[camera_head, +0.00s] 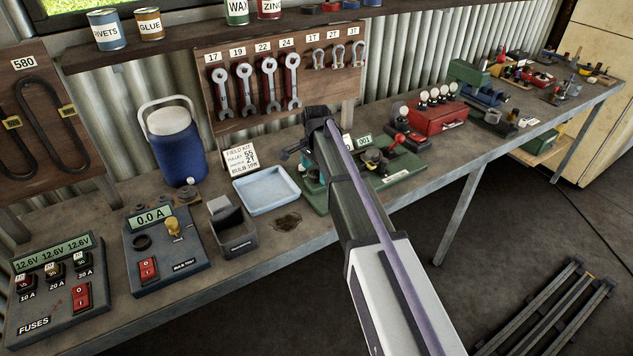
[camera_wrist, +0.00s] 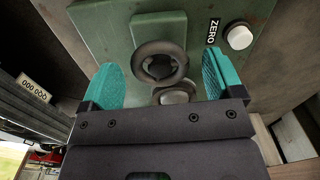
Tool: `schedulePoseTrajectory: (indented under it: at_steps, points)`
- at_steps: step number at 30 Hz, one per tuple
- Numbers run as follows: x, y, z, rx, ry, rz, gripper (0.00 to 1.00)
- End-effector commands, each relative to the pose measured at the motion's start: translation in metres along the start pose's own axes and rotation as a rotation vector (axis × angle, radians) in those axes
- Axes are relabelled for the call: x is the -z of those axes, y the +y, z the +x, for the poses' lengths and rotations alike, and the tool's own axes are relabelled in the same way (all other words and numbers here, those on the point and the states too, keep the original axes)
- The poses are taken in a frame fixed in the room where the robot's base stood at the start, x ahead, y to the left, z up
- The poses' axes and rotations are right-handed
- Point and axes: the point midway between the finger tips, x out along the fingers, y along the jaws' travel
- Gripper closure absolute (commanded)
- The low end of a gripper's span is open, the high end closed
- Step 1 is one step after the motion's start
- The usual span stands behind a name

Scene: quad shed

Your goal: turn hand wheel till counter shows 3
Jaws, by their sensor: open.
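The dark hand wheel (camera_wrist: 160,47) is on a green plate (camera_wrist: 100,25) in the wrist view. A round grey part below the wheel is partly hidden by my gripper. My gripper (camera_wrist: 161,66) is open, with one teal finger on each side of the wheel. I cannot tell whether the fingers touch it. A white button (camera_wrist: 238,37) marked ZERO is to the right of the wheel. In the head view my arm hides most of the wheel's unit. A small green display (camera_head: 364,141) just right of my arm reads 001.
A light-blue tray (camera_head: 266,190) and a grey open box (camera_head: 232,228) are left of my arm on the bench. A green base with a red-knobbed lever (camera_head: 400,138) is to the right. Wrenches hang on a board (camera_head: 206,65) behind.

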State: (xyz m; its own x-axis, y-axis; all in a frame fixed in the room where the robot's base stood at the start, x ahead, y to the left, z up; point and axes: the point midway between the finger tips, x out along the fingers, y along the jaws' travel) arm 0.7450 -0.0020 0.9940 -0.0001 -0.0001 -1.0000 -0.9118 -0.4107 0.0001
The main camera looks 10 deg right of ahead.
Motion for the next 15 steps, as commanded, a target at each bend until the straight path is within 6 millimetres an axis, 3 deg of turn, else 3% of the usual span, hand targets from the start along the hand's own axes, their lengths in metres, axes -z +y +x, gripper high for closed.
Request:
schedulePoseTrajectory:
  at_steps: [7,15]
  points:
    - [0.0,0.0,0.0004,0.0,0.0,0.0,0.14]
    - [0.0,0.0,0.0004,0.0,0.0,0.0,0.39]
